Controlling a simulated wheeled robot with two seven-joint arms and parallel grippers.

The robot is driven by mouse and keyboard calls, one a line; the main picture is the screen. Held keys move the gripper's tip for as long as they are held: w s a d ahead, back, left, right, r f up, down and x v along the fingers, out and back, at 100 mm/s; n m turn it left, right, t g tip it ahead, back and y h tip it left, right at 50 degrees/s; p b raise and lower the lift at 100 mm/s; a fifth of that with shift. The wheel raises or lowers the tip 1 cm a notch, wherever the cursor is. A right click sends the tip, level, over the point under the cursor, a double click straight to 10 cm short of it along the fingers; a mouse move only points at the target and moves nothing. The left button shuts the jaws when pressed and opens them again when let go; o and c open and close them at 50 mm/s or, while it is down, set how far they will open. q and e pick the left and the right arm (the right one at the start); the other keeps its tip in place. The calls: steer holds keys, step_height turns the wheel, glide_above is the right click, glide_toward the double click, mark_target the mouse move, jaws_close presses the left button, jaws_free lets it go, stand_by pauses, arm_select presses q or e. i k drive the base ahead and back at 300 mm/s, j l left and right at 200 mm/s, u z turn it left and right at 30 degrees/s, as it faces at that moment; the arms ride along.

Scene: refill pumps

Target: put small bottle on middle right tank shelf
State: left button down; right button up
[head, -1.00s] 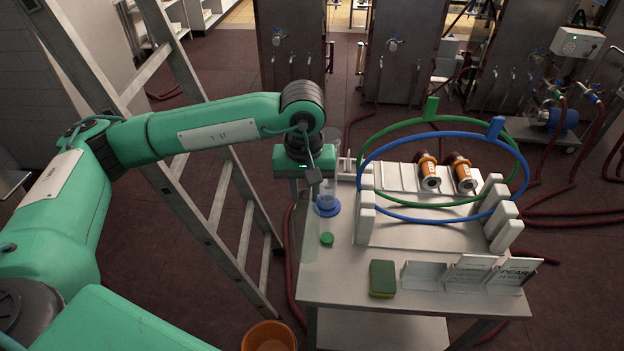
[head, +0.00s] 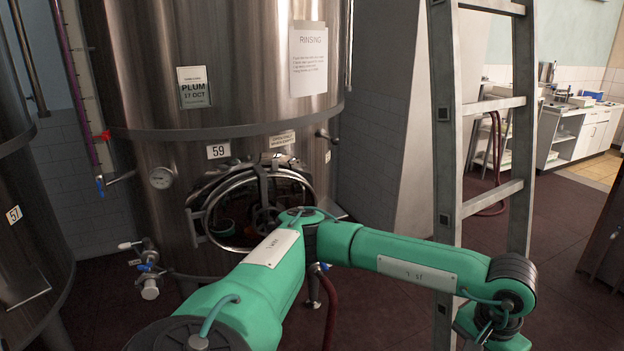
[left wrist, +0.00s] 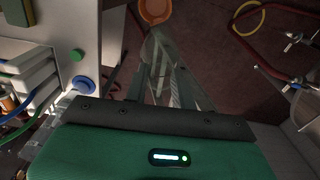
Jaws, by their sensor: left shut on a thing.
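My left gripper (left wrist: 160,88) is shut on a clear, see-through thing that looks like the small bottle (left wrist: 160,52); its outline is hard to make out against the dark floor. In the head view my left arm reaches to the lower right, and the fingers and bottle are outside the picture. A steel tank (head: 240,85) marked 59 stands ahead, with an open round hatch low on its front. I cannot make out a tank shelf in these views. My right gripper is not in view.
Another tank (head: 22,215) marked 57 is at the left edge. A metal ladder (head: 446,130) stands right of the tank. The wrist view shows a table (left wrist: 82,20) with a green sponge (left wrist: 76,54) and a blue item (left wrist: 83,86), plus an orange bucket (left wrist: 156,10) on the floor.

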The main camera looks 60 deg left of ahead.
mark_target(25, 289)
steer(key=u, duration=5.2)
